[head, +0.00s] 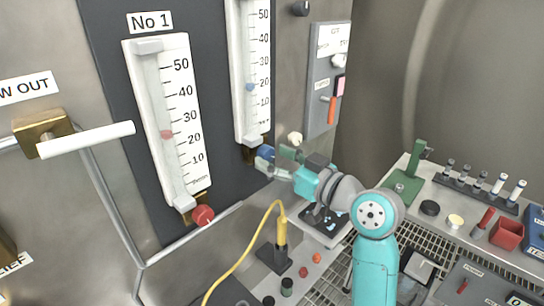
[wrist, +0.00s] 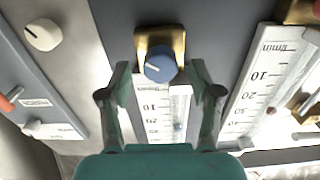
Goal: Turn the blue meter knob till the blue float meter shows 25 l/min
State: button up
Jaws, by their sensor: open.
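The blue meter knob (wrist: 160,65) sits on a brass block, with a pale pointer line on its face. It also shows in the head view (head: 264,152), partly beside my fingers. My gripper (wrist: 160,76) is open, its two fingers on either side of the knob with gaps between; contact is not visible. In the head view my gripper (head: 279,160) is at the lower end of the blue float meter (head: 240,60). In the wrist view this meter's scale is partly hidden by my gripper.
The No 1 meter (head: 150,110) with a red float and red knob (head: 203,215) is left of it. A grey switch panel (head: 325,70) is to the right. A yellow cable (head: 240,262) rises below, and a bench (head: 460,215) with small items is at right.

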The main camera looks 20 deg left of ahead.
jog(key=shift+w+a, duration=0.25)
jog(key=shift+a, duration=0.4)
jog(key=c, duration=1.1)
jog(key=shift+m, duration=1.5)
jog(key=shift+c, duration=0.2)
jog(key=o, duration=1.1)
jog(key=shift+o, duration=0.2)
jog(key=shift+d, duration=0.1)
jog(key=v, duration=1.2)
